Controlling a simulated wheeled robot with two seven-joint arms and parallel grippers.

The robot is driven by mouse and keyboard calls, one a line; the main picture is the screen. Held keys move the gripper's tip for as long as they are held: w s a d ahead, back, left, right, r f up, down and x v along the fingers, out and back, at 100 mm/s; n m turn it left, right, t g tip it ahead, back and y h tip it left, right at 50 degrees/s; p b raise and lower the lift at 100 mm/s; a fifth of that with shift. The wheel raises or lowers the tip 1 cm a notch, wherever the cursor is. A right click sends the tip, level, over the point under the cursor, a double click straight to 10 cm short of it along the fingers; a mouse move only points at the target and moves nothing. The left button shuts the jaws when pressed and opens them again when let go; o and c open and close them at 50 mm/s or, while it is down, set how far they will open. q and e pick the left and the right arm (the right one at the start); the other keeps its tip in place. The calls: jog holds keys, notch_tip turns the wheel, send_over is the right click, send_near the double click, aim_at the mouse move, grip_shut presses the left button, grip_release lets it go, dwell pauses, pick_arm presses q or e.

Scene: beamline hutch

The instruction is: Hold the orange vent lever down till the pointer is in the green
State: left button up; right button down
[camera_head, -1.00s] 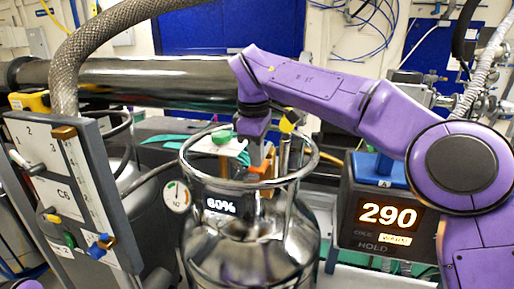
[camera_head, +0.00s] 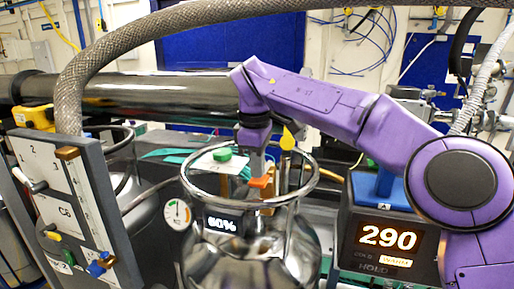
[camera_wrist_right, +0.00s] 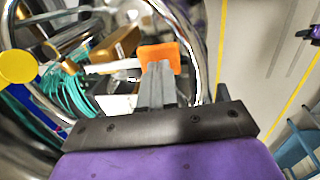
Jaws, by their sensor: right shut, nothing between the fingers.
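The orange vent lever (camera_head: 261,182) is at the top of the steel dewar (camera_head: 250,250), inside its ring handle. My right gripper (camera_head: 257,166) is shut and points down at the lever. In the right wrist view, the tips of the closed fingers (camera_wrist_right: 157,72) are at the orange lever pad (camera_wrist_right: 160,55) and overlap its lower edge; I cannot tell whether they press on it. The round gauge (camera_head: 177,214) is left of the dewar's neck. Its dark pointer looks close to upright, but the coloured zones are too small to read. My left gripper is not in view.
The ring handle (camera_head: 308,186) surrounds the lever closely. A green knob (camera_head: 222,155) and a yellow-topped fitting (camera_head: 287,140) are beside the lever. A braided hose (camera_head: 68,100) arches over.

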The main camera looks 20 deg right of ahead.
aim_at(257, 180)
notch_tip(257, 180, up, 5)
jog(key=p, duration=0.3)
jog(key=shift+f, duration=0.15)
notch_tip(257, 180, up, 9)
jog(key=p, duration=0.2)
jog(key=shift+p, duration=0.4)
jog(key=shift+f, duration=0.15)
